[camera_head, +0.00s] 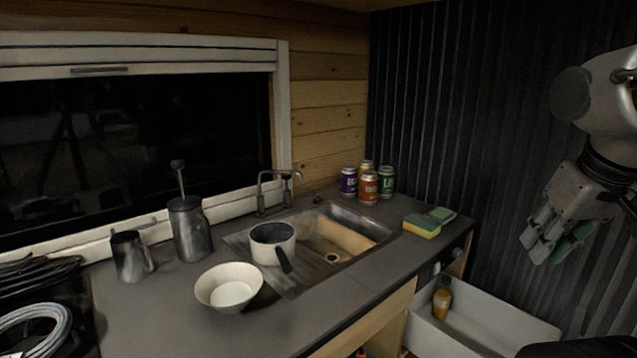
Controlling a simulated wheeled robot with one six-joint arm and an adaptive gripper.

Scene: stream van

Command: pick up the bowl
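The bowl (229,287) is cream-white, round and empty. It stands upright on the grey counter (150,312), left of and in front of the sink, close to the white pot. Nothing covers it. My gripper (548,247) hangs at the right side of the view, in front of the dark corrugated wall. It is well away from the bowl and touches nothing that I can see. Its fingers point down and to the left, and the angle does not show clearly whether they are apart.
A white pot (268,252) with a dark handle sits at the sink (340,243). A metal jug (130,257) and a French press (189,232) stand behind the bowl. Several cans (369,188) and sponges (422,226) are farther right. A white crate (470,322) is below the counter.

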